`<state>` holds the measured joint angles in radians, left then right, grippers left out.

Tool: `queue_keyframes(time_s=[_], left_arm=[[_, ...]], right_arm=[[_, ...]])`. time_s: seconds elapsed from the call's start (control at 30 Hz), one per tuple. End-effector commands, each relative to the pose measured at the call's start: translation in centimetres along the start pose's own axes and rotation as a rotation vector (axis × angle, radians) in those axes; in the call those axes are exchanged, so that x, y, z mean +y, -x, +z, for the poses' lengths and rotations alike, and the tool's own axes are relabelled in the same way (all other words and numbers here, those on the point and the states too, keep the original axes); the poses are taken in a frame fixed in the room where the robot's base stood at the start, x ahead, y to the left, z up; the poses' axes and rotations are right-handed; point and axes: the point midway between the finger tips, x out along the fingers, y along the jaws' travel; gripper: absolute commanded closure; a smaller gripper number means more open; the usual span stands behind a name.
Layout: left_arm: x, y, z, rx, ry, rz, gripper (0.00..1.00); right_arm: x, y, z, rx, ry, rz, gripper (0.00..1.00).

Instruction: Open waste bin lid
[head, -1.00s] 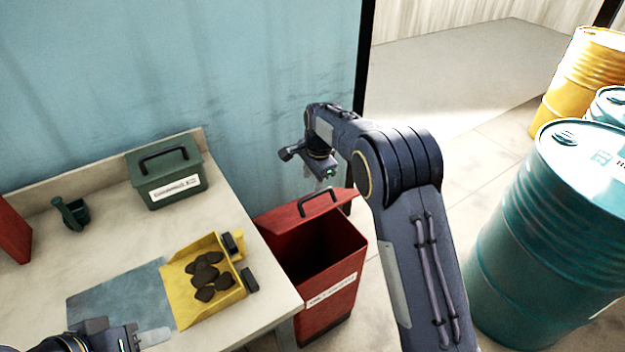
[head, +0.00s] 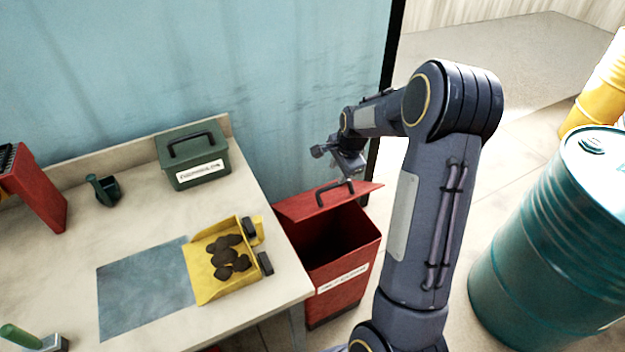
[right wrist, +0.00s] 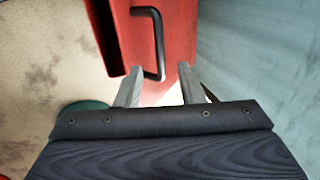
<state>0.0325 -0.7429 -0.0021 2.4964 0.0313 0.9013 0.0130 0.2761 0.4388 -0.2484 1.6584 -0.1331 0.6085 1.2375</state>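The red waste bin (head: 345,285) stands beside the table's right end. Its red lid (head: 300,207) is raised and tilted back, and the dark inside shows. A black handle (head: 335,190) is on the lid. My right gripper (head: 349,180) is just behind the raised lid, close to the handle. In the right wrist view, my right gripper (right wrist: 160,78) has its fingers apart. The black handle (right wrist: 156,40) reaches down to the gap between the fingertips, without the fingers closed on it. My left gripper is not in view.
The table (head: 150,215) holds a yellow tray (head: 208,285) of dark lumps, a green box (head: 198,172), a small green scoop (head: 106,190) and a red container (head: 38,190). A teal drum (head: 540,240) stands at right, with open floor between it and my right arm.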

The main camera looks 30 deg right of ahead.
Motion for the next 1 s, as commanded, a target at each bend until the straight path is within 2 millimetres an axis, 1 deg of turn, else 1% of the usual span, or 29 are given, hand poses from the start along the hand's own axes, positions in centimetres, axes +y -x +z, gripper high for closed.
queue_keyframes(time_s=[0.3,0.4,0.57,0.8,0.83,0.87,1.0], left_arm=[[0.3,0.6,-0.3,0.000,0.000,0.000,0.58],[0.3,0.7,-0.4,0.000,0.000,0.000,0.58],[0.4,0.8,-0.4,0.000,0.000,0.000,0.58],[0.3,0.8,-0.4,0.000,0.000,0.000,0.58],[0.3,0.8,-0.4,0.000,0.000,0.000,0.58],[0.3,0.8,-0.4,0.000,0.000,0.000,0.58],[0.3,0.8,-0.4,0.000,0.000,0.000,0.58]], right_arm=[[0.1,-5.0,0.1,-0.002,0.000,0.005,0.65],[0.0,-6.2,0.1,-0.002,0.001,0.004,0.65],[0.0,-7.2,0.1,-0.001,0.001,0.001,0.65],[-0.1,-7.3,0.1,-0.001,0.001,0.000,0.65],[0.0,-7.3,0.1,-0.001,0.001,0.001,0.66],[-0.1,-7.3,0.1,-0.001,0.001,0.001,0.70],[0.0,-7.3,0.1,-0.001,0.001,0.001,0.88]])
